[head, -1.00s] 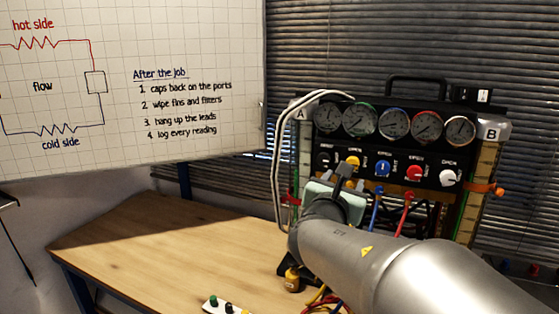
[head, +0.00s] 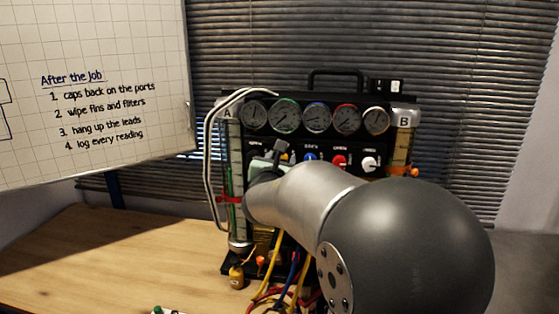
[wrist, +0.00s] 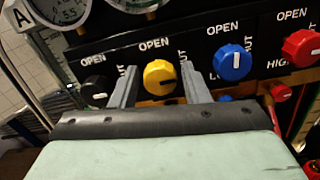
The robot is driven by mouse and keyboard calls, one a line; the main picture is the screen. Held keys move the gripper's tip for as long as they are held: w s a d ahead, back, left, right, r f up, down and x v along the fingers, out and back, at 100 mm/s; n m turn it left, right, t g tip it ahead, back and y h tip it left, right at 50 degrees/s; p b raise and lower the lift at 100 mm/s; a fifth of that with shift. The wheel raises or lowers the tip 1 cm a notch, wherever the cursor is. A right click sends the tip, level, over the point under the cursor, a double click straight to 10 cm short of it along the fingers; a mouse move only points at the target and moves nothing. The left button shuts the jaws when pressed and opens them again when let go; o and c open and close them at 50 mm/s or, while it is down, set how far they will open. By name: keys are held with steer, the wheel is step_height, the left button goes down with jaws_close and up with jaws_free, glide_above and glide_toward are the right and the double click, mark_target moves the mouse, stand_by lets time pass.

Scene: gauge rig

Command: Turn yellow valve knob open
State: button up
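The yellow valve knob (wrist: 160,78) is on the black panel in the wrist view, below an OPEN label, with SHUT lettering to its right. Its dark pointer mark lies roughly sideways, toward the right. My gripper (wrist: 157,65) is open, with one grey finger on each side of the knob. Narrow gaps seem to show; I cannot tell whether either finger touches. In the head view my gripper (head: 278,152) is at the panel's left part and hides the yellow knob.
A black knob (wrist: 97,91) is left of the yellow one; blue (wrist: 232,62) and red (wrist: 301,48) knobs are to its right. A white knob (head: 369,163) is farther right. Gauges (head: 317,117) line the panel top. Hoses (head: 283,270) hang below, and the wooden table (head: 110,255) is clear at left.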

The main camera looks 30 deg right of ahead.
steer(key=c, duration=0.6)
steer(key=shift+n, duration=0.3)
steer(key=shift+n+p, duration=1.4)
steer(key=shift+n, duration=7.3)
steer(key=shift+f, duration=0.1)
steer(key=o, duration=0.9)
